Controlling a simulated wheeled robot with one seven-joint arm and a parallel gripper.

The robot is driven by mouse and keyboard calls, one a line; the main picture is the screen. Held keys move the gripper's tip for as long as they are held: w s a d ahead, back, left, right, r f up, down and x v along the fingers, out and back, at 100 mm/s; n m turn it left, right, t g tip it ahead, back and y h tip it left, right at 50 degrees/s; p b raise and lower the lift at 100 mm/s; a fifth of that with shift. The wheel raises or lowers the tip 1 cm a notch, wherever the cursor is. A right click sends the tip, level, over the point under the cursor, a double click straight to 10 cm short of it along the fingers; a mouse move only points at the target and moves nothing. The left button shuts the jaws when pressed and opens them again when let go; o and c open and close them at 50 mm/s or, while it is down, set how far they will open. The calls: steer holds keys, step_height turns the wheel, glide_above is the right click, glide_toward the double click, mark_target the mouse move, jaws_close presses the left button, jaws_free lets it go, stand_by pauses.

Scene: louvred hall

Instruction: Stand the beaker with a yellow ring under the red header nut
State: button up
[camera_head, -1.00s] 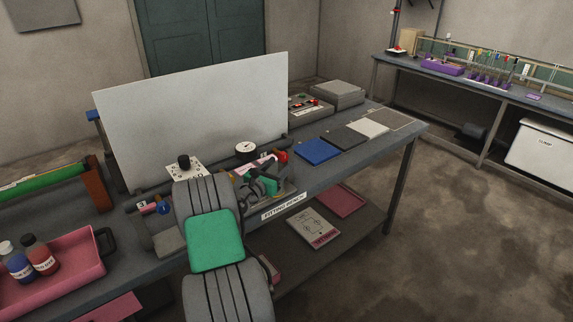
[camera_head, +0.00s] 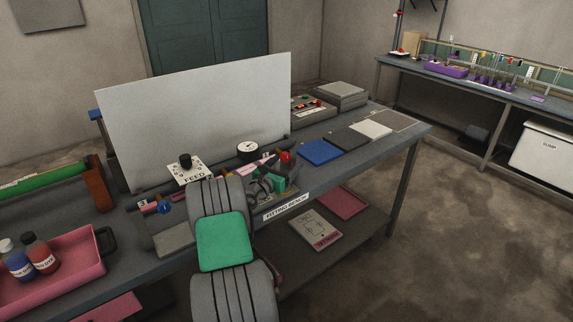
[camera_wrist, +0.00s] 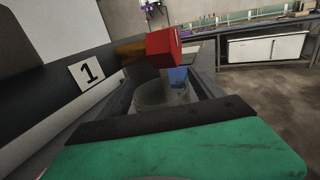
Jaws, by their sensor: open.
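The red header nut (camera_head: 287,157) shows just beyond my gripper in the head view, and as a red block (camera_wrist: 162,46) at upper middle of the wrist view. In the wrist view a clear, round glass-like vessel (camera_wrist: 152,94) stands below the nut; it looks like a beaker, but I see no yellow ring on it and its lower part is hidden. My gripper (camera_head: 266,182) is open, low over the bench beside the nut. Its green and black part fills the bottom of the wrist view. I cannot see anything held in it.
A white panel (camera_head: 200,115) stands behind the pipework. A plate marked 1 (camera_wrist: 90,71) is left of the nut. A blue nut (camera_head: 165,207) and a FEED dial (camera_head: 187,168) sit left. Blue (camera_head: 320,151), black and white pads lie right. A pink tray (camera_head: 60,285) holds bottles.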

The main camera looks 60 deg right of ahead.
steer(key=shift+r, duration=0.3)
steer(key=a, duration=0.4)
steer(key=a+b, duration=0.1)
steer(key=a, duration=0.3)
steer(key=w+a, duration=0.1)
steer(key=a, duration=0.3)
steer(key=shift+f+b, duration=0.1)
steer(key=shift+b, duration=0.2)
